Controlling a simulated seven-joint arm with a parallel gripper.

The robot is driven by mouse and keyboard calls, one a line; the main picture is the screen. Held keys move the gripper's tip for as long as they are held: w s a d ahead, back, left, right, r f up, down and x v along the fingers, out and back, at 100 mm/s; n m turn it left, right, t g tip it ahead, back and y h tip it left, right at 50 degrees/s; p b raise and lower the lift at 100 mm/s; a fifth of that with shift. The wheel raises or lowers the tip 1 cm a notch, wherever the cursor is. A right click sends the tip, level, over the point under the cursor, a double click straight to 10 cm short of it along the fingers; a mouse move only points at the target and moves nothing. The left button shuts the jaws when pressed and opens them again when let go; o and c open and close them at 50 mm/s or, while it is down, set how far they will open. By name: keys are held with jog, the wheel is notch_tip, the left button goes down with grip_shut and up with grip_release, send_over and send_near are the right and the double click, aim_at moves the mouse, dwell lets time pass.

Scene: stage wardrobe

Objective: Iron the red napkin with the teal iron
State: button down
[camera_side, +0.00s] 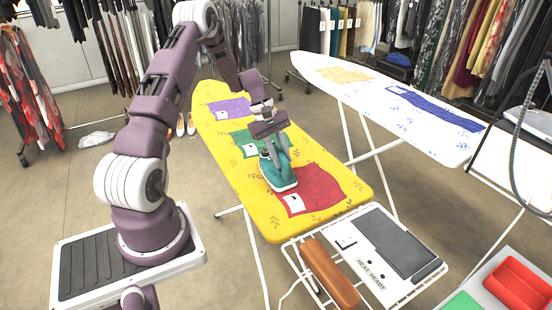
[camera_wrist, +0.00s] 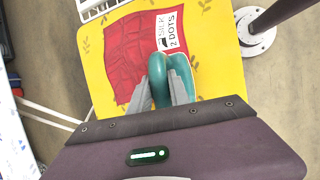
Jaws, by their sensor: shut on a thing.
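The teal iron (camera_side: 281,179) is on or just above the yellow ironing board (camera_side: 262,222), beside the left edge of the red napkin (camera_side: 322,186). My gripper (camera_side: 275,150) is shut on its handle from above. The napkin looks creased. The fingers of my gripper (camera_wrist: 170,82) straddle the teal handle. I cannot tell whether the soleplate touches the board or overlaps the napkin's edge.
Green (camera_side: 243,142) and purple (camera_side: 230,110) napkins lie farther up the board. A white rest panel (camera_side: 352,258) marked "HEAT READY" and a brown bar (camera_side: 330,272) are at the near end. A white board (camera_side: 400,90) stands right, with a red tray (camera_side: 522,284) at lower right.

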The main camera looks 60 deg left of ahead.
jog(key=shift+w+f, duration=0.1)
jog(key=shift+w, duration=1.3)
jog(key=shift+d, duration=6.35)
jog(key=w, duration=0.5)
jog(key=shift+w+a, duration=0.1)
jog(key=shift+a, duration=6.25)
jog(key=shift+w+d, duration=0.1)
jog(key=shift+w, duration=2.6)
jog(key=shift+d, duration=6.4)
notch_tip(320, 180, up, 8)
jog(key=shift+r, duration=0.25)
